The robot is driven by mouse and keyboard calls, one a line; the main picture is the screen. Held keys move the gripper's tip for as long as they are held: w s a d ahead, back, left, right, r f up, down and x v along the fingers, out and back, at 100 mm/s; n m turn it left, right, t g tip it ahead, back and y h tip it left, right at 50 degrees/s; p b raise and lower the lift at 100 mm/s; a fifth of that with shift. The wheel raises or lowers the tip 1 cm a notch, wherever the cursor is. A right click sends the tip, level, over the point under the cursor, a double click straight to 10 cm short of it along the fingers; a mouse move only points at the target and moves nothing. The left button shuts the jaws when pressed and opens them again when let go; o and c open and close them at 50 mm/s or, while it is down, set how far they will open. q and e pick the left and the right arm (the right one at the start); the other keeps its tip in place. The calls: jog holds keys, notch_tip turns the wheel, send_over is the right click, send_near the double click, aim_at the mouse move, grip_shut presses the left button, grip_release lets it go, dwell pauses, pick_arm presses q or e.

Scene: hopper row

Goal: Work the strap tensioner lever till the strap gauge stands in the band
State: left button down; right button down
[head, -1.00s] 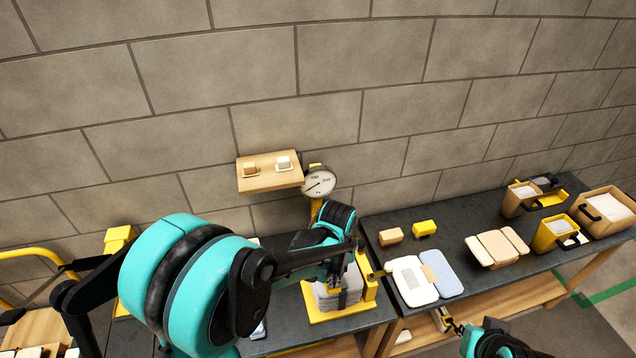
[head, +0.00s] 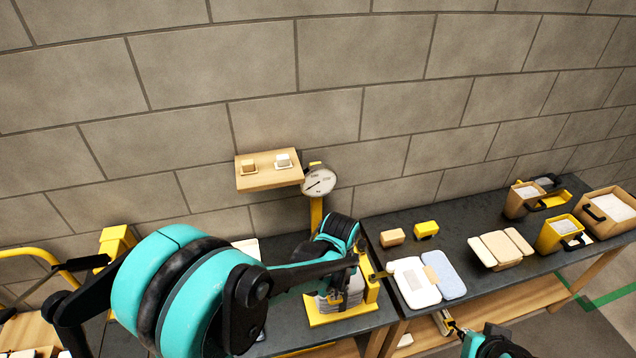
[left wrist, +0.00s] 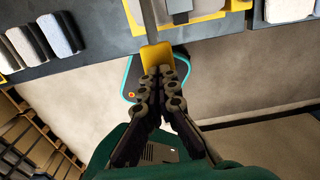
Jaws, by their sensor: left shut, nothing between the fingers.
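The strap gauge (head: 320,181) is a round white dial on a yellow post behind the bench. Its needle points to the lower left; I cannot make out the band. The strap tensioner (head: 318,320) has a yellow base under a grey stack with a dark strap, partly hidden by my left arm. In the left wrist view, what looks like its lever is a grey bar with a yellow end (left wrist: 155,55). My left gripper (left wrist: 163,78) is shut and empty at that yellow end; I cannot tell whether they touch. My right gripper (head: 450,325) is low beside the bench, small and unclear.
A wooden shelf (head: 268,171) with two small blocks hangs left of the gauge. The right bench holds white and blue pads (head: 414,282), beige pads (head: 500,248), small blocks (head: 426,229) and filled hoppers (head: 559,234). A yellow rail (head: 40,252) stands at left.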

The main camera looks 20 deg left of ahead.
pick_arm(q)
jog(key=shift+f+b, duration=1.55)
jog(key=shift+f, duration=0.1)
jog(key=shift+f+b, duration=0.9)
jog(key=shift+f, duration=0.05)
jog(key=r+p, duration=0.1)
jog(key=r, duration=0.1)
jog(key=r+p, duration=0.1)
jog(key=p, duration=0.1)
jog(key=shift+w+a+r, duration=0.1)
jog(key=shift+w+r, duration=0.1)
jog(key=shift+r, duration=0.35)
